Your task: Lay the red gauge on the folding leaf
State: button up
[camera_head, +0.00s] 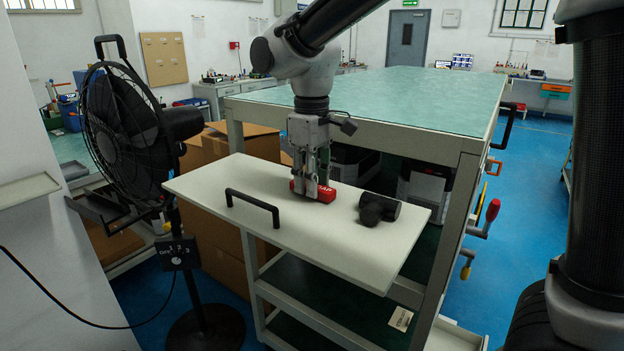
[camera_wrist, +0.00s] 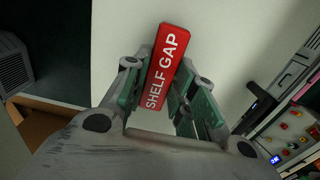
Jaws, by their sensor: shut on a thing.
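The red gauge (camera_head: 325,193) is a small red block with white lettering; in the wrist view the red gauge (camera_wrist: 164,66) reads "SHELF GAP". My gripper (camera_head: 313,182) points down and is shut on it, with a finger on either side of the block in the wrist view. The folding leaf (camera_head: 215,182) is a pale flat board sticking out level from the green-topped bench. The gauge is over the middle of the leaf, at or very close to its surface; I cannot tell whether it touches. The pale leaf (camera_wrist: 225,40) fills the background behind the gauge in the wrist view.
A black bar handle (camera_head: 252,206) stands on the leaf's near left part. A dark cylindrical object (camera_head: 379,208) lies on the leaf right of the gauge. A black fan (camera_head: 125,130) stands left of the leaf. The green bench top (camera_head: 400,95) rises behind it. Leaf space beside the gauge is clear.

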jog(key=shift+f, duration=0.15)
jog(key=o, duration=1)
jog(key=shift+o, duration=0.2)
notch_tip(320, 180, up, 12)
jog(key=shift+r, duration=0.2)
